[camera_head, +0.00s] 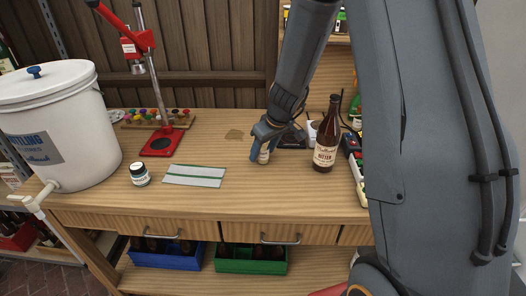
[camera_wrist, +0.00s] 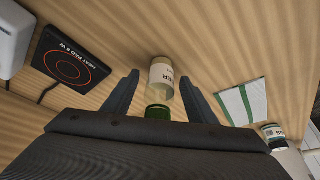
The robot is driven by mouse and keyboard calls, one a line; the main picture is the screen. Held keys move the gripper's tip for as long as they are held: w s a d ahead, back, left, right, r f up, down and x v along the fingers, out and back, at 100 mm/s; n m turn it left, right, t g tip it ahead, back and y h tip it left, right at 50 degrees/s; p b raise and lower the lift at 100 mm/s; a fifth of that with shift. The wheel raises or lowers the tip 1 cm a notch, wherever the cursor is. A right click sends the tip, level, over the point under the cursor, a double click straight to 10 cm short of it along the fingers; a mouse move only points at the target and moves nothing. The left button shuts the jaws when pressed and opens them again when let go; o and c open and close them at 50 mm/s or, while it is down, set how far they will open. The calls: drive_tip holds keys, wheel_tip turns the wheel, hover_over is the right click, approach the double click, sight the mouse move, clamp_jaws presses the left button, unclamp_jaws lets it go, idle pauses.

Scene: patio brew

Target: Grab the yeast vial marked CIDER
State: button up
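A small vial (camera_wrist: 162,72) with a cream label and a green cap (camera_wrist: 157,112) stands between the two fingers of my gripper (camera_wrist: 158,92) in the wrist view. Only the end of the label's word, "ER", can be read. A gap shows between the vial and each finger, so my gripper is open around it.
A brown bottle (camera_head: 324,145) stands just right of my gripper. A heat pad (camera_wrist: 68,64) lies beside it. Bare bench lies between.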

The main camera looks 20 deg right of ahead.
drive_tip(key=c, duration=1.1)
drive_tip(key=shift+r, duration=0.15)
